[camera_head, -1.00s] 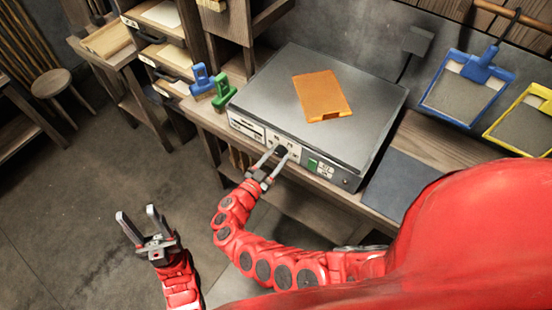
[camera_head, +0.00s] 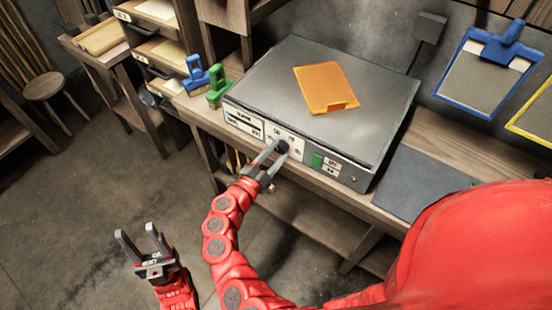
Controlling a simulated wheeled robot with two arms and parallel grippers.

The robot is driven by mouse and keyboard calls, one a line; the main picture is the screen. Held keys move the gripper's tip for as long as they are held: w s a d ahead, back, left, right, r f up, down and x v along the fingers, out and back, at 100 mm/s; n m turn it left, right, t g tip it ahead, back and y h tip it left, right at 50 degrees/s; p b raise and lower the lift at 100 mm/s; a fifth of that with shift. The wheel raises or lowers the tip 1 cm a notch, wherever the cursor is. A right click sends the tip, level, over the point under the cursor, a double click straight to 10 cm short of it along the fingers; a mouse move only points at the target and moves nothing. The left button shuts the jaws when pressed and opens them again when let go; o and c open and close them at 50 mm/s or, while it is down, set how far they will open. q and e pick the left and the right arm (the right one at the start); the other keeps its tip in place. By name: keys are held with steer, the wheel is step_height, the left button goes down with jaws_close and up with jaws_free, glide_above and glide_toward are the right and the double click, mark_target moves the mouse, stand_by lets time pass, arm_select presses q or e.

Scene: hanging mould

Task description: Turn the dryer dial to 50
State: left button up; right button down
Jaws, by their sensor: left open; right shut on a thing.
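The dryer (camera_head: 330,80) is a flat grey box on the wooden bench. Its front panel carries a white dial plate with a small black dial (camera_head: 282,147). My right gripper (camera_head: 275,152) is at the panel, shut on the dial. The dial's pointer and setting are too small to read. My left gripper (camera_head: 143,238) is open and empty, low over the floor at the lower left, well away from the dryer.
A green switch (camera_head: 317,160) sits right of the dial. Blue (camera_head: 196,73) and green (camera_head: 218,86) clamps stand left of the dryer. A blue-framed mould (camera_head: 487,80) hangs on the right wall.

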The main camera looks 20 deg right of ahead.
steer(key=shift+f+m+b, duration=0.1)
steer(key=shift+m+b, duration=0.3)
steer(key=shift+c, duration=1.6)
jaws_free()
steer(key=shift+s+a, duration=0.1)
